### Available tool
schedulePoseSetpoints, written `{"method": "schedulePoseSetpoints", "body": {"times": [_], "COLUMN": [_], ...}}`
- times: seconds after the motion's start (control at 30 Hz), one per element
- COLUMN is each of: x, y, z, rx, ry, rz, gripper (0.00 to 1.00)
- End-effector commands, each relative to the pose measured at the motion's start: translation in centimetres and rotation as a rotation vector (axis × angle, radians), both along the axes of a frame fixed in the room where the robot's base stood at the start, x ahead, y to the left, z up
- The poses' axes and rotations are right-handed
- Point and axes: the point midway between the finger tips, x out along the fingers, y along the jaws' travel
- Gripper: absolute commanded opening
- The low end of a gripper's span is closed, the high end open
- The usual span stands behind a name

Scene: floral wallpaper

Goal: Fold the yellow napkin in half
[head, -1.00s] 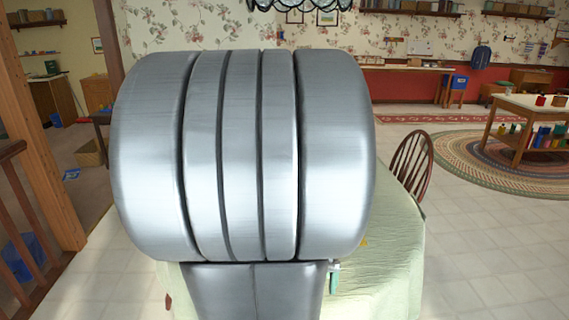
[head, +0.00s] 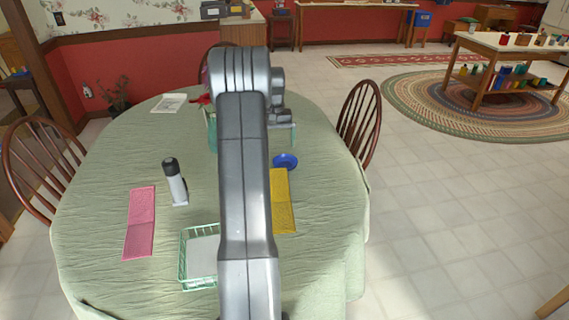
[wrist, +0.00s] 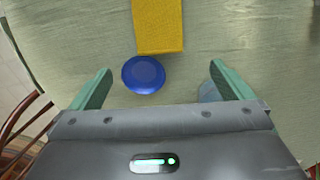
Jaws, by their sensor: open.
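The yellow napkin (head: 283,208) lies on the green-covered table (head: 105,175), right of my arm in the head view. It shows as a narrow strip, and my arm may hide part of its left side. In the wrist view the napkin (wrist: 158,25) is at the top, cut off by the frame edge. My gripper (wrist: 160,69) has its two green fingers spread wide, with nothing held. The napkin's near edge lies just beyond the fingertips in that view. I cannot tell the gripper's height above the table.
A small blue plate (head: 285,161) is close to the napkin's far end. Left of my arm are a pink cloth (head: 140,222), a grey bottle with a dark top (head: 175,183) and a green basket (head: 184,268). Wooden chairs (head: 360,120) stand around the table.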

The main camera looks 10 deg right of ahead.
Motion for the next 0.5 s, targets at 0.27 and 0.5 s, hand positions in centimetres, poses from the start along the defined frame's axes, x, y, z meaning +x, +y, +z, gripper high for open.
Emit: {"method": "schedulePoseSetpoints", "body": {"times": [0.27,0.5], "x": [0.4,0.3], "y": [-0.1,-0.1], "z": [-2.5,-7.6], "rx": [0.001,0.001], "ry": [0.002,0.003], "rz": [-0.002,-0.002], "gripper": [1.00,1.00]}}
